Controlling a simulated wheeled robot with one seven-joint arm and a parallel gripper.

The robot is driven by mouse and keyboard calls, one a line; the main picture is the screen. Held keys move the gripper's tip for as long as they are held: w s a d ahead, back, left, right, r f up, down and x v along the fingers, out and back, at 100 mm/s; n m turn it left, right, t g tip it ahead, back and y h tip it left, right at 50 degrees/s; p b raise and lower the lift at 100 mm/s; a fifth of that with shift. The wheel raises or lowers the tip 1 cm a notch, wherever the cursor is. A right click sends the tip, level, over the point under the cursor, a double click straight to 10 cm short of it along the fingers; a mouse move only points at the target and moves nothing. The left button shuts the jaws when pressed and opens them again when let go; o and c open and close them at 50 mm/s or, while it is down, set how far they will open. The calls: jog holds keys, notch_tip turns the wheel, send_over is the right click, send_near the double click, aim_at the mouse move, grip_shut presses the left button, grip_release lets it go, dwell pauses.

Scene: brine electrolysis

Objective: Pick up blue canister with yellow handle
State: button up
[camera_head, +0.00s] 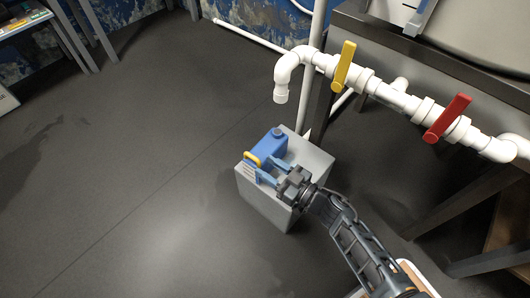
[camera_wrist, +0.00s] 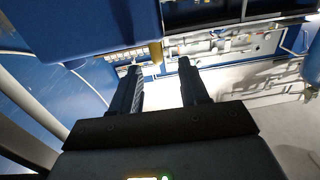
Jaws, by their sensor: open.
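The blue canister (camera_head: 270,144) with a dark cap stands on a grey block (camera_head: 262,204) in the head view. Its yellow handle (camera_head: 252,160) is on its lower left side. My gripper (camera_head: 264,169) is open over the block, its fingers pointing at the handle side. In the wrist view, the blue canister body (camera_wrist: 90,22) fills the upper left. The yellow handle (camera_wrist: 156,52) shows just beyond and between the two tips of my open gripper (camera_wrist: 158,66). I cannot tell whether either finger touches it.
A white pipe with a downward spout (camera_head: 281,92) stands behind the block. It carries a yellow valve lever (camera_head: 344,66) and a red valve lever (camera_head: 447,118). A large tank on a dark stand is at upper right. The floor left of the block is clear.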

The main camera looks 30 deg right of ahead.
aim_at(244, 151)
jog(key=shift+w+a+f, duration=0.15)
jog(key=shift+w, duration=0.6)
jog(key=b+x, duration=0.3)
jog(key=x, duration=0.4)
jog(key=shift+f+b, duration=0.1)
jog(key=shift+b, duration=0.3)
jog(key=shift+s, duration=0.1)
grip_shut()
jog(key=shift+r, duration=0.2)
